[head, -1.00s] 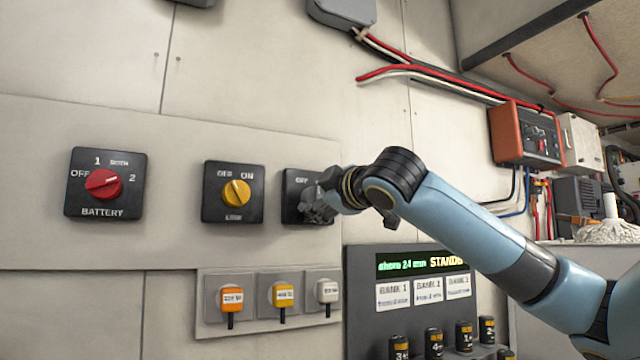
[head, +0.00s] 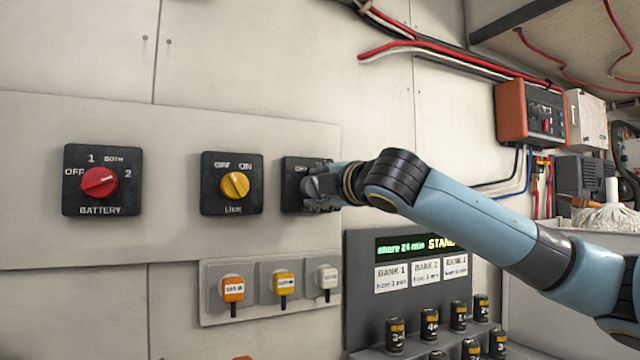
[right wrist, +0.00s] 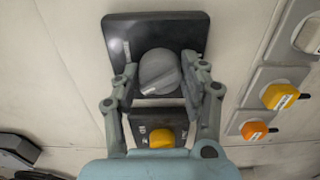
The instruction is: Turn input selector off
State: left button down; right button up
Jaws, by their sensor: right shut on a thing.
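The third switch on the wall, a black square plate (head: 292,172) with a grey knob, is mostly covered by my right gripper (head: 322,188) in the head view. I take it for the input selector; only part of its lettering shows. In the right wrist view the plate (right wrist: 190,30) fills the top, and the round grey knob (right wrist: 160,72) sits between the two fingers of my right gripper (right wrist: 162,80). The gripper is shut on the knob. I cannot read which mark the knob points at. My left gripper is not in view.
Left of it are a yellow-knob switch (head: 234,186) and a red-knob battery switch (head: 100,183). Below are several small tagged switches (head: 233,290) and a bank panel (head: 365,268) with a lit display. An orange box (head: 530,112) hangs at the right.

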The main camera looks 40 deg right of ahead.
jog(key=shift+f, duration=0.2)
jog(key=o, duration=1.2)
jog(key=shift+r, duration=0.1)
